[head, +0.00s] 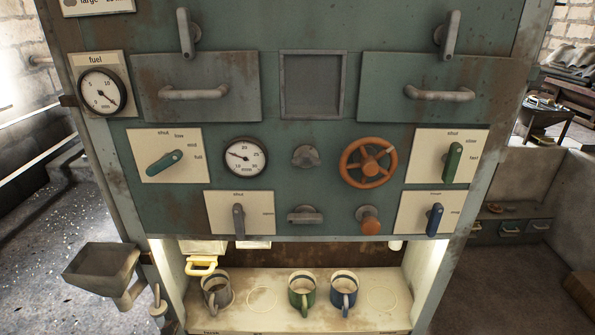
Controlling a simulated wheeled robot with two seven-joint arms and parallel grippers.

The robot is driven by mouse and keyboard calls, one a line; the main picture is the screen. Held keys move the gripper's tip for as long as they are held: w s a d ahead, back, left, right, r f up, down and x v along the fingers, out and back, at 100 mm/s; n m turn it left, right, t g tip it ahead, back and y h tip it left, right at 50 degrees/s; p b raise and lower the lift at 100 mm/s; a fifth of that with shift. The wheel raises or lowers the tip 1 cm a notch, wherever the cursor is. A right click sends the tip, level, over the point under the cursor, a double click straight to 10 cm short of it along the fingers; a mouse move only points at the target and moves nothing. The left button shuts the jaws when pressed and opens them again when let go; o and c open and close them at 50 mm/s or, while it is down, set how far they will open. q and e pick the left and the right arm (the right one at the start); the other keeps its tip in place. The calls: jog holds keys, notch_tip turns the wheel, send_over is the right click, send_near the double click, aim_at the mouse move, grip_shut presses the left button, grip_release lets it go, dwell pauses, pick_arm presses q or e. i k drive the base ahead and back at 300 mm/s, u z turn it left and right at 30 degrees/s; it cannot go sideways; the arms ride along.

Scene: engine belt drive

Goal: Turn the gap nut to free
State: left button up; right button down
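No part of either gripper shows in the head view. No label reading gap nut or free is legible, so I cannot tell for certain which control is the gap nut. A grey knob (305,156) sits mid-panel between a dial gauge (245,157) and an orange handwheel (368,163). A wider grey handle (305,215) is below it, lying level. A blue lever (435,219) stands upright on a cream plate (414,212) at the lower right, its small labels unreadable. A grey lever (239,221) stands upright on the lower left plate.
A green lever (164,162) slants on the left plate; another green lever (453,162) is upright at right. An orange-brown knob (369,220) sticks out below the handwheel. Several mugs stand on the lit shelf (262,318). A grey hopper (102,270) juts out at lower left.

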aim_at(306, 157)
jog(key=k, duration=0.45)
jog(key=u, duration=1.45)
jog(key=i, duration=0.85)
jog(key=z, duration=1.5)
